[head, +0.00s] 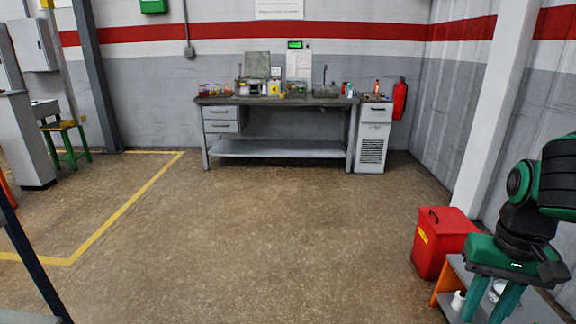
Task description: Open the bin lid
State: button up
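The red bin (430,257) stands on the floor at the right, in the head view. Its red lid (450,221) looks closed, with a small black handle (433,215) at its left side. A yellow label shows on the bin's front. My gripper (488,314), with green fingers pointing down, is to the right of the bin and nearer to me. Its fingers are spread apart, and I see nothing held between them. It hides part of the bin's right side.
A low grey-topped bench with an orange leg (446,283) sits beside the bin under my gripper, with a small white bottle (458,300) there. A white pillar (497,110) rises behind the bin. The floor left of the bin is clear. A cluttered workbench (280,101) stands at the back wall.

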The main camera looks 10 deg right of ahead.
aim_at(443, 221)
jog(key=z, duration=0.05)
jog(key=i, duration=2.25)
jog(key=z, duration=0.95)
jog(key=i, duration=1.45)
jog(key=z, duration=0.6)
